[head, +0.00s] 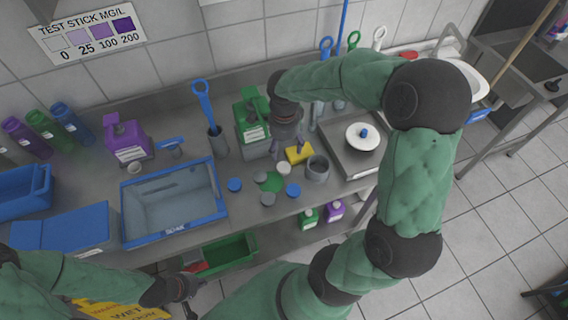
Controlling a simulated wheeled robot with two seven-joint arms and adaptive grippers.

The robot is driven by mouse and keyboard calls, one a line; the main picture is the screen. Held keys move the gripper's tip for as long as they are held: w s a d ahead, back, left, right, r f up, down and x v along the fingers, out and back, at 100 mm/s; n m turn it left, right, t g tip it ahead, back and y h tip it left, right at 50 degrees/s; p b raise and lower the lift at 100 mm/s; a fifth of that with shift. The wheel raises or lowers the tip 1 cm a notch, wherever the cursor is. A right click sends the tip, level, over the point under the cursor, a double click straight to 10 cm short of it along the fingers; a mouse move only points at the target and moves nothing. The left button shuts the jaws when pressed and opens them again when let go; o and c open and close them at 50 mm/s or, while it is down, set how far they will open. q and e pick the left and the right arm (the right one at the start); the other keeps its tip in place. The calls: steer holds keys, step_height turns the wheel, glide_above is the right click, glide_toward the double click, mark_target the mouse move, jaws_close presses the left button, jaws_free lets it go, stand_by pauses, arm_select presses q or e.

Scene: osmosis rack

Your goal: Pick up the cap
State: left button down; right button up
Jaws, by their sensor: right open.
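Several small round caps lie on the steel counter: a blue cap (235,184), another blue cap (293,190), a pale cap (283,167) and a grey cap (267,198). They lie around a flat green patch (271,181). I cannot tell which of them is the task's cap. My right gripper (279,150) is open, pointing down beside the green jug (251,118), behind the caps and apart from them. My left gripper (190,299) is low at the counter's front, far from the caps; its fingers are too small and dark to read.
A yellow block (298,153) and a grey cup (318,169) stand close to my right gripper. A blue-rimmed basin (126,203) is left of the caps. A white lid with a blue knob (362,137) sits on a steel plate to the right.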

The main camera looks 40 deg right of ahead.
steer(key=b, duration=0.1)
glide_above(284, 167)
step_height(284, 167, down, 5)
steer(key=shift+w+r, duration=0.1)
steer(key=shift+r, duration=0.1)
steer(key=shift+f+b, duration=0.6)
steer(key=shift+f, duration=2.5)
steer(key=c, duration=0.8)
steer(key=shift+o, duration=0.2)
